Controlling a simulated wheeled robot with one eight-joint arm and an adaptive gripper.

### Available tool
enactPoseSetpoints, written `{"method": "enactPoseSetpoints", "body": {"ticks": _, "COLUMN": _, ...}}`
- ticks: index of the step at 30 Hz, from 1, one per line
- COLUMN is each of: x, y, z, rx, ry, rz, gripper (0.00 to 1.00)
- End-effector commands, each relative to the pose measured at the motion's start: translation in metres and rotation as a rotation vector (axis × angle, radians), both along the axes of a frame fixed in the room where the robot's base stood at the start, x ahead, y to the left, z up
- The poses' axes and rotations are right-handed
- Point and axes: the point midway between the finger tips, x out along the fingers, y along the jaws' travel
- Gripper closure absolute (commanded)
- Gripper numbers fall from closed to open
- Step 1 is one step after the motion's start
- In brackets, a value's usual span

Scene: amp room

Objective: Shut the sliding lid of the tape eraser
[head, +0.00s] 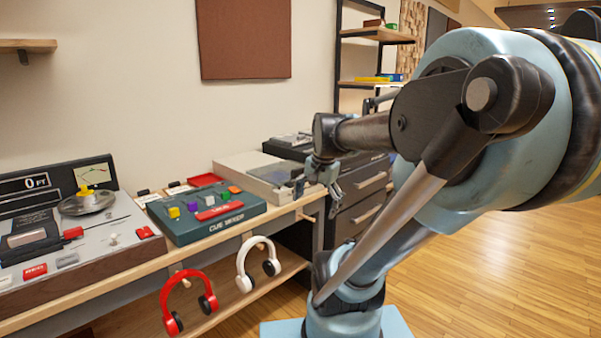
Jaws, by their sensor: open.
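A low beige box (232,165) at the far right end of the bench looks like the tape eraser. A grey lid or panel (277,174) shows on its top; how far it is open cannot be told. My gripper (316,186) is open and empty at the right front end of this box, near the bench edge. It covers part of the box's right side. Whether its fingers touch the box cannot be told from this view.
The green cue mixer (215,227) stands left of the box, with a tape-deck-like console (75,245) farther left. Red headphones (188,300) and white headphones (257,262) hang below the bench edge. A dark drawer cabinet (362,195) stands behind my arm. Wooden floor (480,285) is clear at right.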

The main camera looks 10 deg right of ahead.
Motion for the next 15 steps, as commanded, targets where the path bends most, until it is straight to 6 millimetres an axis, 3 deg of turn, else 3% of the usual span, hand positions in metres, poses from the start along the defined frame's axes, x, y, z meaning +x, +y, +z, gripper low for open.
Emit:
{"method": "enactPoseSetpoints", "body": {"ticks": 6, "x": 0.074, "y": -0.005, "z": 0.056, "rx": 0.148, "ry": 0.024, "rz": -0.445, "gripper": 0.05}}
{"method": "enactPoseSetpoints", "body": {"ticks": 15, "x": 0.178, "y": -0.020, "z": 0.114, "rx": 0.359, "ry": 0.087, "rz": -1.051, "gripper": 0.05}}
